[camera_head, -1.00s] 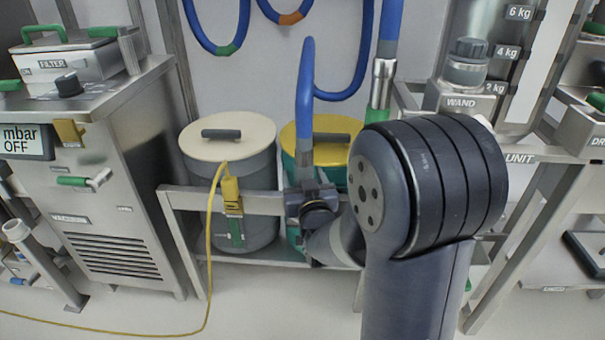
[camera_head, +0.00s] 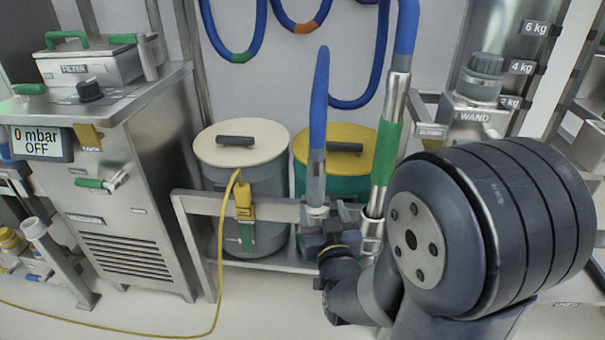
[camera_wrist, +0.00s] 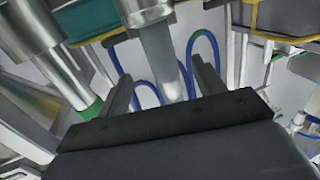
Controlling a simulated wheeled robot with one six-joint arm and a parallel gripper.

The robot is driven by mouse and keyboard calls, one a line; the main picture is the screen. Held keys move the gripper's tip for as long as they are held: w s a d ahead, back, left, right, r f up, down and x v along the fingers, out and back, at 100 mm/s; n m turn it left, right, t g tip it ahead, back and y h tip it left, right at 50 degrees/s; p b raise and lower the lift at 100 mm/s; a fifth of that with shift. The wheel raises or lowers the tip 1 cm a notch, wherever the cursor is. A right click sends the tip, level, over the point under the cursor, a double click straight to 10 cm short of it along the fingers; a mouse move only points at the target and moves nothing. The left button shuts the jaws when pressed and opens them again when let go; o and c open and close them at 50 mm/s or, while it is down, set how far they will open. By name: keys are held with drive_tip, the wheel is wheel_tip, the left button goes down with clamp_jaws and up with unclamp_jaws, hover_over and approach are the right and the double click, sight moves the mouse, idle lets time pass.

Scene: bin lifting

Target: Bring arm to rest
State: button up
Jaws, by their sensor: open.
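My arm fills the lower right of the head view, with my gripper (camera_head: 328,222) at its far end, small and partly hidden. In the wrist view my gripper (camera_wrist: 162,78) is open, its two dark fingers apart. A metal tube (camera_wrist: 157,62) shows between or beyond the fingers; I cannot tell whether it touches them. In the head view a blue upright hose piece (camera_head: 319,100) with a metal cuff rises right at my gripper. A metal wand tube with a green band (camera_head: 386,152) stands just right of it, partly behind my arm.
A cream-lidded bin (camera_head: 240,145) and a yellow-lidded bin (camera_head: 345,138) stand behind a metal rail (camera_head: 275,211). A steel vacuum unit (camera_head: 130,225) reads 0 mbar, OFF. A yellow cable (camera_head: 225,265) runs across the floor.

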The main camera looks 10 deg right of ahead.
drive_tip(key=w, duration=0.3)
drive_tip(key=w+b, duration=0.1)
drive_tip(key=w, duration=0.6)
drive_tip(key=shift+w+d, duration=0.25)
drive_tip(key=shift+d, duration=0.05)
drive_tip(key=shift+r, duration=0.1)
drive_tip(key=shift+s, duration=0.1)
drive_tip(key=shift+s, duration=0.2)
drive_tip(key=s+p, duration=0.1)
drive_tip(key=s, duration=0.9)
drive_tip(key=w, duration=1)
drive_tip(key=shift+w+r, duration=0.25)
drive_tip(key=shift+w, duration=0.15)
wheel_tip(320, 180, up, 3)
drive_tip(key=p, duration=0.4)
drive_tip(key=shift+s+r, duration=0.1)
drive_tip(key=shift+r, duration=0.1)
